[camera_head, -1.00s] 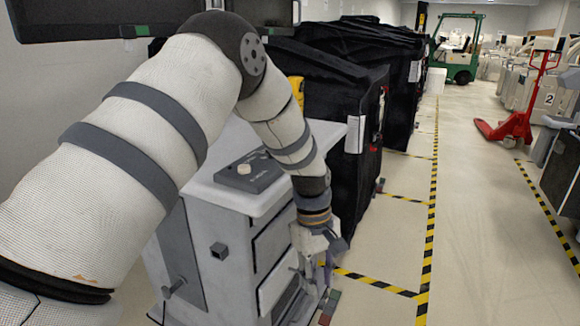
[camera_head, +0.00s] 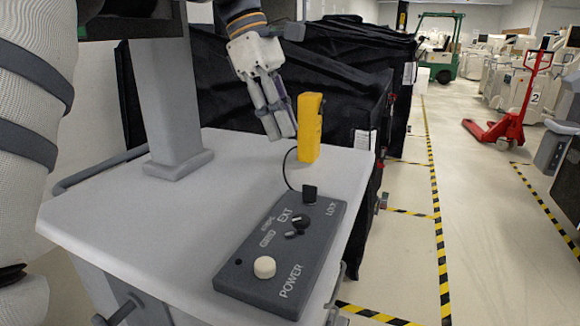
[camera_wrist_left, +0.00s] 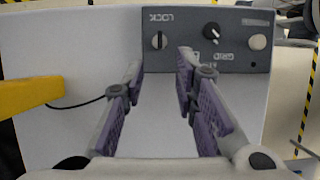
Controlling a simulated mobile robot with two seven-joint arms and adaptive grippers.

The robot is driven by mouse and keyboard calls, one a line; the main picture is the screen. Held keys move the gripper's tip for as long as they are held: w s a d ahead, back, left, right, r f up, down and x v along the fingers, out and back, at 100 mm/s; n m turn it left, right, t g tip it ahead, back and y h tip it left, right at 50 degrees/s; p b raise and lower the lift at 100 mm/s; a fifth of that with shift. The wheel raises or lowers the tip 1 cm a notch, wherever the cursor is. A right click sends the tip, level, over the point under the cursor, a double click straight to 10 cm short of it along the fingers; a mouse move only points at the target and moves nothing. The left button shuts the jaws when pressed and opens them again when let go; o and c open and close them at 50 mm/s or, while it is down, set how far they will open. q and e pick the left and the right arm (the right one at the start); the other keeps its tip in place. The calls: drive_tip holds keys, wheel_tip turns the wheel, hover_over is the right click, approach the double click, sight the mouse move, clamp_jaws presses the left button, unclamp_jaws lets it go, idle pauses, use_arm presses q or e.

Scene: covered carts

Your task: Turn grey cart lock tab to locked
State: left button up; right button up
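The grey cart (camera_head: 120,225) has a dark control panel (camera_head: 240,281) on its top, labelled POWER, EXT and LOCK. The lock tab (camera_head: 309,193) is a small black tab at the panel's far end, by the word LOCK. In the left wrist view the tab (camera_wrist_left: 159,40) stands upright in the picture, under the LOCK label. My left gripper (camera_head: 281,124) hangs above the cart top, beyond the panel and apart from it. In the left wrist view its purple-padded fingers (camera_wrist_left: 160,64) are spread and empty, with the tab beyond the gap. My right gripper is not in view.
A yellow box-shaped device (camera_head: 309,128) stands beside my left gripper, with a black cable running to the panel. A white knob (camera_head: 264,267) and a black knob (camera_head: 300,222) sit on the panel. Black covered carts (camera_head: 345,75) stand behind.

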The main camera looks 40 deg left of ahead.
sight(307, 185)
use_arm(q)
drive_tip(key=x, duration=1.2)
drive_tip(key=shift+r+p, duration=0.1)
drive_tip(key=shift+p, duration=0.25)
clamp_jaws()
